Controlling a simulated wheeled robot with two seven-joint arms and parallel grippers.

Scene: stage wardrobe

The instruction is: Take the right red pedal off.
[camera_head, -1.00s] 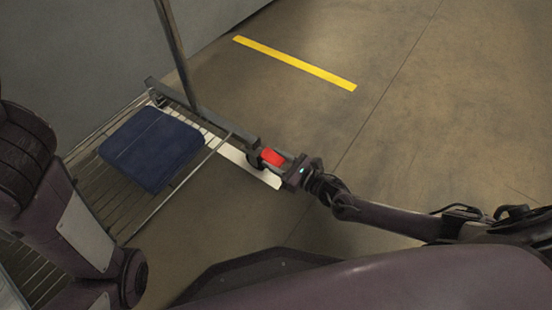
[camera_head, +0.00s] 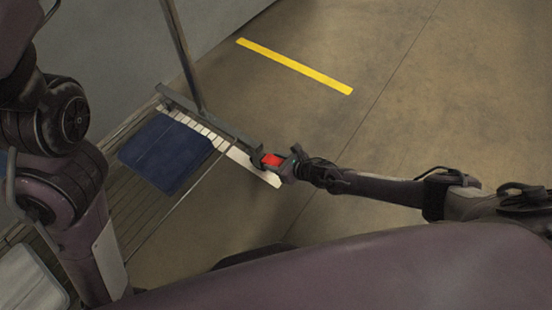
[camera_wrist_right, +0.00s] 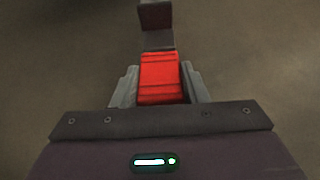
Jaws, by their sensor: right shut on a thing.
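The red pedal (camera_head: 271,160) is at the right end of a dark metal bar (camera_head: 222,128) low over the floor. My right gripper (camera_head: 280,163) reaches it from the right and is shut on it. In the right wrist view the red pedal (camera_wrist_right: 160,80) sits between the two grey fingers of my right gripper (camera_wrist_right: 160,88), with a dark bracket (camera_wrist_right: 155,18) just beyond it. Whether the pedal is still joined to the bar cannot be told for sure. My left arm stands at the left of the head view, but its gripper is not in view.
A blue pad (camera_head: 166,154) lies on a slatted rack (camera_head: 150,205) at the left. A white strip (camera_head: 255,170) runs beneath the bar. An upright post (camera_head: 183,55) rises from the bar. The floor at the right, with a yellow line (camera_head: 295,66), is clear.

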